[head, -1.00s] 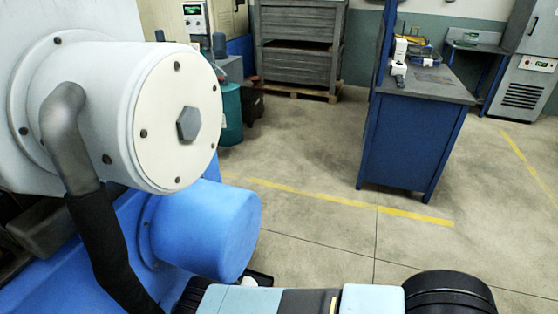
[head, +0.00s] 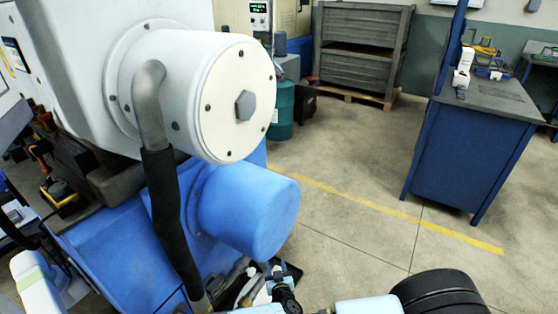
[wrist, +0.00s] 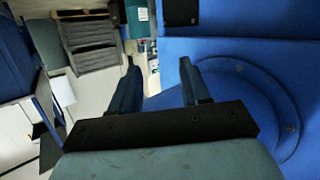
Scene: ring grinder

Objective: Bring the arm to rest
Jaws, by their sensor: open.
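My gripper (wrist: 158,88) shows in the wrist view with its two blue fingers spread apart and nothing between them. The right finger is in front of the blue machine body (wrist: 235,55) and its round flange; I cannot tell if they touch. In the head view, light-blue and black links of my arm cross the bottom edge, low beside the grinder's blue cylinder (head: 245,210). I cannot make out the fingers clearly there.
The ring grinder's white drum (head: 190,85) with a black hose (head: 165,210) fills the left. A blue workbench (head: 468,150) stands at right. A grey slatted crate (head: 362,45) and a green bin (head: 280,110) stand behind. The floor between is clear.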

